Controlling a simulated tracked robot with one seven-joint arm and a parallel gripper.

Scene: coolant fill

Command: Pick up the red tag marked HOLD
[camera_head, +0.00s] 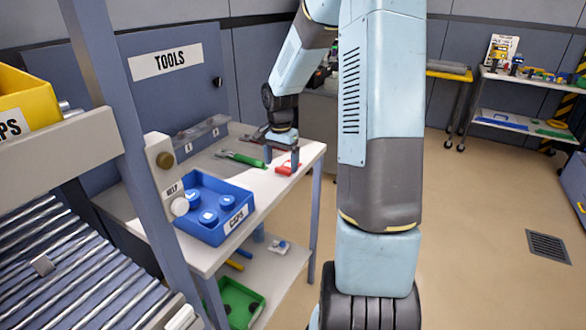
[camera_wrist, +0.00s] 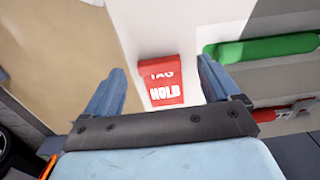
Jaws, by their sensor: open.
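The red tag (camera_head: 287,168) lies on the light bench top near its right end, below my gripper. My gripper (camera_head: 282,158) is low over the bench by the tag. In the wrist view my gripper (camera_wrist: 163,78) is open, with one blue finger to each side of the tag and a gap on both sides. The tag's lower edge is close to the dark palm edge in that view. I cannot tell how far the fingertips are above the bench.
A green-handled tool (camera_head: 240,158) lies left of the tag; its green handle (camera_wrist: 260,47) is near the right finger in the wrist view. The bench edge is close to the tag.

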